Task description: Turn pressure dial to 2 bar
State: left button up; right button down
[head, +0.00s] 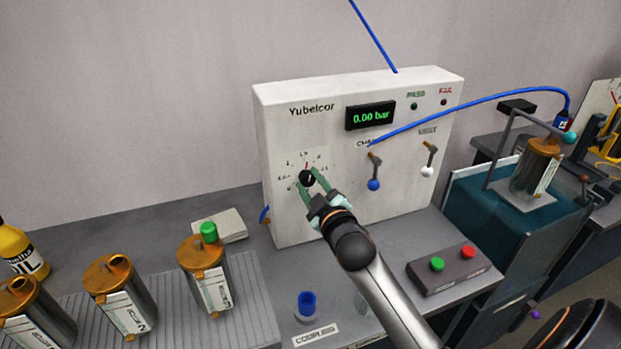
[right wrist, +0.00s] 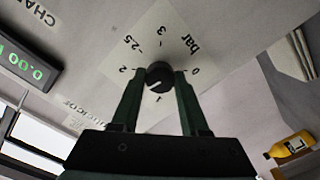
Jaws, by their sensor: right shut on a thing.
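The black pressure dial (head: 307,177) is on the front of the white Yubelcor panel (head: 285,215), at its left. My right gripper (head: 309,180) reaches it from below and in front. In the right wrist view the two fingers stand on either side of the dial knob (right wrist: 159,75), shut on it. The printed scale (right wrist: 165,35) around the knob shows 0 at right, 2 at left, and 2.5 and 3 above. A light mark on the knob points down-left in this view; its exact reading I cannot tell. The green display (head: 371,115) reads 0.00 bar. My left gripper is not in view.
To the dial's right are a blue-tipped lever (head: 374,172) and a white-tipped lever (head: 428,160). A button box (head: 455,268) and a blue coupling (head: 306,303) are on the bench. Metal pump canisters (head: 206,275) stand at left. A blue hose (head: 470,104) runs right.

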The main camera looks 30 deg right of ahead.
jog(key=m+p, duration=0.3)
jog(key=m, duration=0.3)
jog(key=shift+m, duration=0.3)
dwell(0.4)
jog(key=shift+c, duration=2.1)
grip_release()
jog(key=b+v, duration=0.1)
jog(key=v, duration=1.1)
jog(key=shift+s, duration=0.25)
jog(key=shift+f, duration=0.15)
